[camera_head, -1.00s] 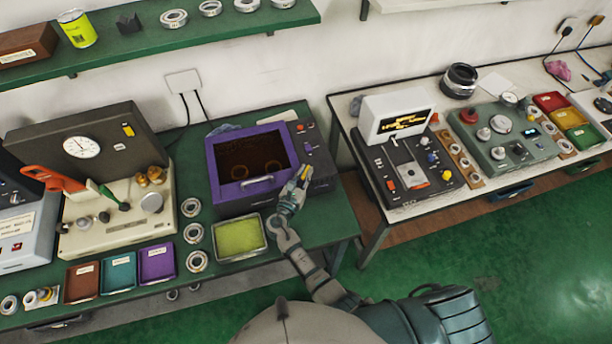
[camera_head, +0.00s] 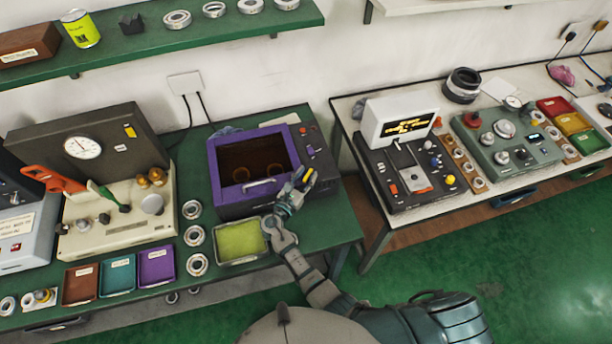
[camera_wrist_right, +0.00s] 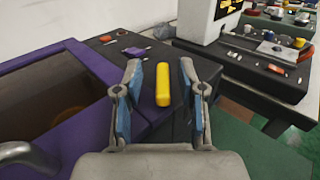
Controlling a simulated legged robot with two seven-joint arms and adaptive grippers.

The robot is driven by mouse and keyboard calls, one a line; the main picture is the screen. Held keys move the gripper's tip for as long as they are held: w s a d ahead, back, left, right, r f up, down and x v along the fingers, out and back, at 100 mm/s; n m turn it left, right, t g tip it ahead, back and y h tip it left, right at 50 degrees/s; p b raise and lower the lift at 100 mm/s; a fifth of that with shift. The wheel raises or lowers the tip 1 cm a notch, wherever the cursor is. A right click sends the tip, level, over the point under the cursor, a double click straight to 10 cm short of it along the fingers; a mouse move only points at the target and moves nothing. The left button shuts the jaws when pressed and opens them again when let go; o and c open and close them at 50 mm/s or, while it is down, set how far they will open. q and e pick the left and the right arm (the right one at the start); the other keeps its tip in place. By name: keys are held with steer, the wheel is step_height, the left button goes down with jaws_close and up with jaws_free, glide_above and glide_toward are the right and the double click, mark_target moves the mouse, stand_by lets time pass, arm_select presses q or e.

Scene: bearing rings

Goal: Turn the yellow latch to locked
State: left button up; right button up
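The yellow latch (camera_wrist_right: 163,84) is a short bar on the dark right part of the purple-framed oven (camera_head: 212,170), beside its door. In the right wrist view it points away from me, between the two fingers. My right gripper (camera_wrist_right: 163,95) is open, with one finger on each side of the latch and a visible gap on both sides. In the head view the right gripper (camera_head: 303,180) is at the oven's right front, and a bit of the yellow latch (camera_head: 310,176) shows by its fingertips. My left gripper is not in view.
The oven door handle (camera_head: 258,184) is left of the gripper. A tray with a yellow-green pad (camera_head: 240,241) lies in front of the oven, with several bearing rings (camera_head: 194,235) to its left. A second bench (camera_head: 370,222) stands to the right, across a gap.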

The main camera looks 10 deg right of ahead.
mark_target(303, 181)
steer(key=shift+v, duration=3.75)
